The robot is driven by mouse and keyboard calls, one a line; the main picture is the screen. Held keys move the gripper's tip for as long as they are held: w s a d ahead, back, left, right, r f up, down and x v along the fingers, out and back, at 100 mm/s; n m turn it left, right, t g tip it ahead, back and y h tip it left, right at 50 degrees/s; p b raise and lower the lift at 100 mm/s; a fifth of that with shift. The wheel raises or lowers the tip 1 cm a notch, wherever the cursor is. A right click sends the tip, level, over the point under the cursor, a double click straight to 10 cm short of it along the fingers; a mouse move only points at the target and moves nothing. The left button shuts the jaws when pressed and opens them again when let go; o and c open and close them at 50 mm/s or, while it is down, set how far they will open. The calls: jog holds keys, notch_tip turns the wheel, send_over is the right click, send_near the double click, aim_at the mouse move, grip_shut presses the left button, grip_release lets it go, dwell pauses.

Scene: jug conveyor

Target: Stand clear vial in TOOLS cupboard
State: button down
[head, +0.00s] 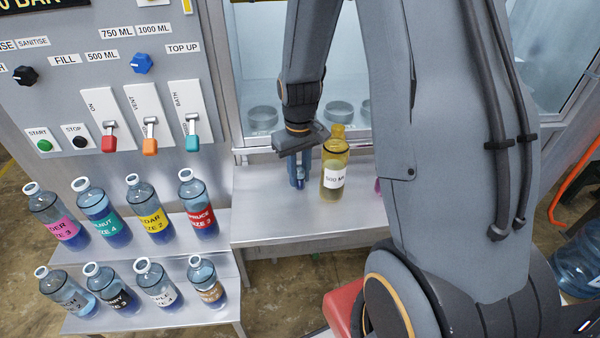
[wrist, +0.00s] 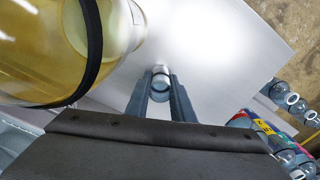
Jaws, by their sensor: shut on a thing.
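My gripper (head: 299,170) points down over the steel shelf, just left of the yellow bottle. In the wrist view its two fingers (wrist: 161,95) are shut on a small clear vial (wrist: 161,80), seen from above with a pale top. The vial also shows low between the fingers in the head view (head: 300,183), mostly hidden by them. It looks upright; I cannot tell whether its base touches the shelf. No cupboard marked TOOLS shows in either view.
A yellow 500 ML bottle (head: 335,165) stands close to my gripper, large in the wrist view (wrist: 70,45). The steel shelf (head: 275,222) is clear in front. Several labelled blue bottles (head: 142,208) stand on stepped shelves at left, below a switch panel (head: 110,70).

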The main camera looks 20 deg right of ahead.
jog(key=shift+f, duration=0.15)
jog(key=c, duration=1.5)
grip_release()
jog(key=shift+c, duration=0.2)
